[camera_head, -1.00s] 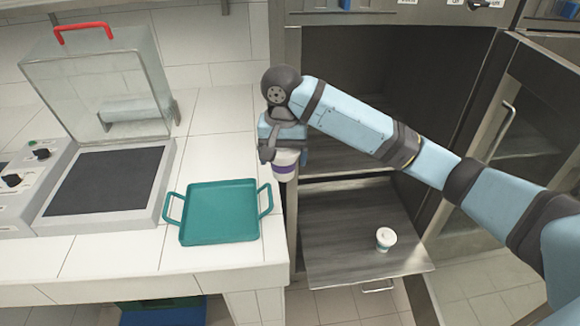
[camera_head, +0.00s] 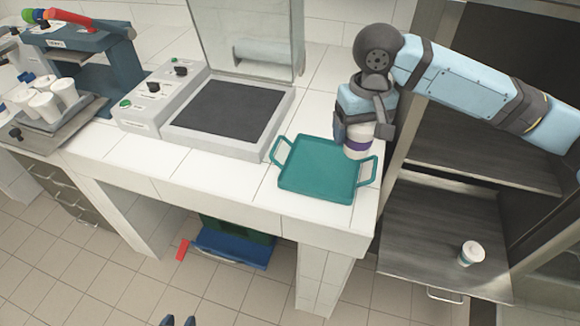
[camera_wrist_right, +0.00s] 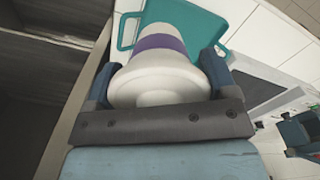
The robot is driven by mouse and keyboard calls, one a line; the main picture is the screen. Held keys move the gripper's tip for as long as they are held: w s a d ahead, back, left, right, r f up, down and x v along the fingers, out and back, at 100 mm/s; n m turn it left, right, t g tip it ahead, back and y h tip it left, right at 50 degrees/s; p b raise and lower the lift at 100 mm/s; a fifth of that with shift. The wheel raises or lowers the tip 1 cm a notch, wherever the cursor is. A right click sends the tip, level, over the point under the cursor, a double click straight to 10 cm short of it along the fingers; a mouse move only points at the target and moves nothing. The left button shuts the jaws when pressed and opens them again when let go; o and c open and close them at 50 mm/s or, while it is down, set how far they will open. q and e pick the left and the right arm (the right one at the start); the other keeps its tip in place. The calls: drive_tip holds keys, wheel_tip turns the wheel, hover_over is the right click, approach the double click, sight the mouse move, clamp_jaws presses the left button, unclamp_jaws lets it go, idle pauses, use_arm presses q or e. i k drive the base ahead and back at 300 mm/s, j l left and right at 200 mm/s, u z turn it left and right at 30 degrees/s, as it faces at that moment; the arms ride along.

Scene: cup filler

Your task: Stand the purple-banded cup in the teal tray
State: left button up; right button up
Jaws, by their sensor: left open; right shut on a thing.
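The teal tray (camera_head: 312,172) lies flat and empty on the white tiled counter; part of it also shows behind the cup in the wrist view (camera_wrist_right: 205,30). The purple-banded cup (camera_head: 357,149) is white with a purple band and a lid. My right gripper (camera_head: 364,132) is shut on the cup near its lid and holds it roughly upright at the tray's back right corner. Its height above the tray is hard to tell. In the wrist view the cup (camera_wrist_right: 160,62) sits between both fingers. My left gripper (camera_head: 179,321) shows only its tips, apart and empty, at the bottom edge.
Another white lidded cup (camera_head: 471,253) stands on the dark lower shelf (camera_head: 420,235) at right. A grey machine with a dark plate (camera_head: 228,110) and raised clear cover is left of the tray. Several white cups (camera_head: 45,103) stand at far left.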

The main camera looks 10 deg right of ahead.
sight(320, 176)
drive_tip(key=l+u, duration=0.15)
drive_tip(key=u, duration=0.35)
drive_tip(key=k+l+u, duration=0.1)
drive_tip(key=u, duration=0.35)
drive_tip(key=k+l, duration=0.2)
drive_tip(key=l, duration=0.15)
drive_tip(key=k+l, duration=0.2)
drive_tip(key=i+l, duration=0.35)
drive_tip(key=l, duration=0.1)
